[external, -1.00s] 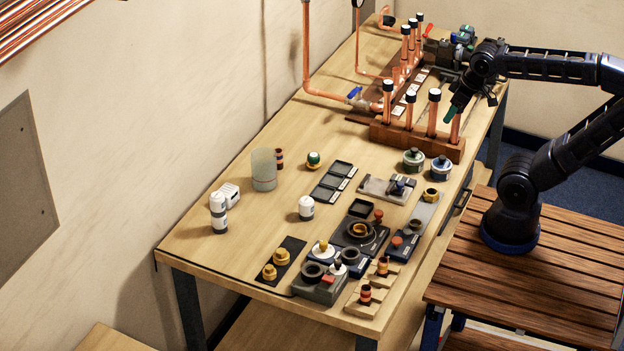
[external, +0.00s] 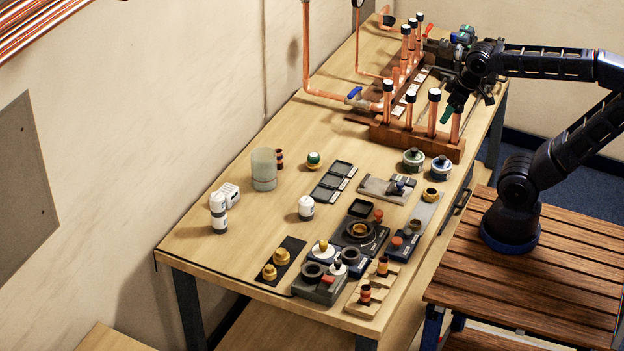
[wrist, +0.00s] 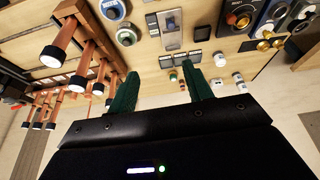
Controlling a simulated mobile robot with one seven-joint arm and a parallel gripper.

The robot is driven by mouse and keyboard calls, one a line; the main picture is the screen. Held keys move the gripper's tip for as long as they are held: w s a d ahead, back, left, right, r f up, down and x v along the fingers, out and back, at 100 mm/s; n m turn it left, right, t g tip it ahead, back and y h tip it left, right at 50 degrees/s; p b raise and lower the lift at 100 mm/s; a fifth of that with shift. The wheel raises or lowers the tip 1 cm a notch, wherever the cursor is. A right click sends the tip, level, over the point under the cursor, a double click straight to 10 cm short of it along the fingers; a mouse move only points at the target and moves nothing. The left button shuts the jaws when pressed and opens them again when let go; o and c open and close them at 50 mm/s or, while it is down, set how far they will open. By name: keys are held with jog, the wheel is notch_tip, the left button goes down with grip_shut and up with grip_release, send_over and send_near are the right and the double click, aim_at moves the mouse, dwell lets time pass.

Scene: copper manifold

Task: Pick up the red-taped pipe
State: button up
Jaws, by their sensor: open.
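Several upright copper pipes with black caps stand in a wooden rack (external: 395,137) at the back right of the bench. One of these capped pipes (external: 433,115) is close to my gripper (external: 447,114). I cannot make out red tape on any rack pipe, so I cannot tell which is the red-taped one. In the wrist view the capped pipes (wrist: 65,38) lie to the left of my gripper (wrist: 161,90). Its green fingers are apart with nothing between them. My gripper hangs by the rack's right end, where it partly hides a shorter pipe (external: 455,130).
Short banded pieces (external: 365,294) stand on pale wooden blocks at the bench's front. Copper piping with a blue-handled valve (external: 355,95) stands left of the rack. A clear cup (external: 263,169) and small fittings occupy the middle. Bare wood shows left of the rack.

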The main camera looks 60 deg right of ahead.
jog(key=w+a+n+g, duration=0.1)
jog(key=w+a+n, duration=0.3)
jog(key=w+a, duration=0.5)
jog(key=n+g, duration=0.3)
jog(key=n, duration=0.8)
send_near(366, 288)
jog(key=shift+w+d+f, duration=0.15)
jog(key=shift+w+f, duration=0.2)
jog(key=shift+w, duration=0.2)
jog(key=shift+s+a+f, duration=0.15)
jog(key=shift+a+f, duration=0.05)
jog(key=shift+f, duration=0.05)
notch_tip(366, 288, down, 5)
jog(key=shift+f, duration=0.15)
jog(key=shift+s+f, duration=0.1)
jog(key=shift+f, duration=1.2)
jog(key=shift+s+f, duration=0.15)
jog(key=shift+f, duration=1.2)
